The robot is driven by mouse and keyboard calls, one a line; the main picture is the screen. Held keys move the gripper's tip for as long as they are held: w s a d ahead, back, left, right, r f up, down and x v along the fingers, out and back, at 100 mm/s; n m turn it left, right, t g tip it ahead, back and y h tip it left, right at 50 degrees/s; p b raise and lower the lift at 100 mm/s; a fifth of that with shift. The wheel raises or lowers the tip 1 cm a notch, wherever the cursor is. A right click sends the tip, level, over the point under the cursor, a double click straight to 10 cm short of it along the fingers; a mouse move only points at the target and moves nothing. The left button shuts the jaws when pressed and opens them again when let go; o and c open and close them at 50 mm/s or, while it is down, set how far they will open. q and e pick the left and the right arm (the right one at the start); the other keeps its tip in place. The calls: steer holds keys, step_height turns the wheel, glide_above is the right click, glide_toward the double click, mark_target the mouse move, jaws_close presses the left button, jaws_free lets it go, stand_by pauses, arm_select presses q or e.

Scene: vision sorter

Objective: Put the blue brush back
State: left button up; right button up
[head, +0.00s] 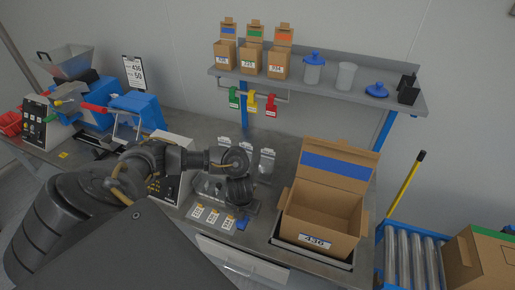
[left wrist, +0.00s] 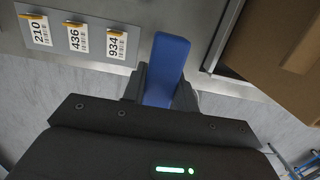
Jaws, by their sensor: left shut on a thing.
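The blue brush (left wrist: 169,62) shows in the left wrist view as a plain blue handle between the two dark fingers. My left gripper (left wrist: 161,90) is shut on it. In the head view my left gripper (head: 240,206) points down over the workbench, right of the number cards and left of the open cardboard box. A small blue part of the brush (head: 243,223) shows below it; the wrist hides the rest. I cannot tell whether the brush touches the bench. My right gripper is in neither view.
Number cards (head: 212,215) lie left of the gripper. The open cardboard box (head: 322,208) marked 436 stands close on its right. A shelf (head: 330,88) with small boxes, jars and a blue lid is behind. Coloured tags (head: 252,103) hang below it. A roller conveyor (head: 408,258) is at right.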

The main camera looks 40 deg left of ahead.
arm_select(q)
glide_above(258, 225)
steer(key=f, duration=0.5)
steer(key=shift+s+f, duration=0.25)
steer(key=shift+f, duration=0.1)
step_height(258, 225, down, 2)
steer(key=shift+f, duration=0.2)
steer(key=shift+w+f, duration=0.1)
steer(key=shift+f, duration=0.3)
steer(key=shift+b, duration=0.3)
steer(key=o, duration=0.5)
steer(key=shift+f, duration=0.15)
steer(key=o, duration=0.4)
steer(key=shift+a, duration=0.1)
steer(key=shift+o, duration=0.2)
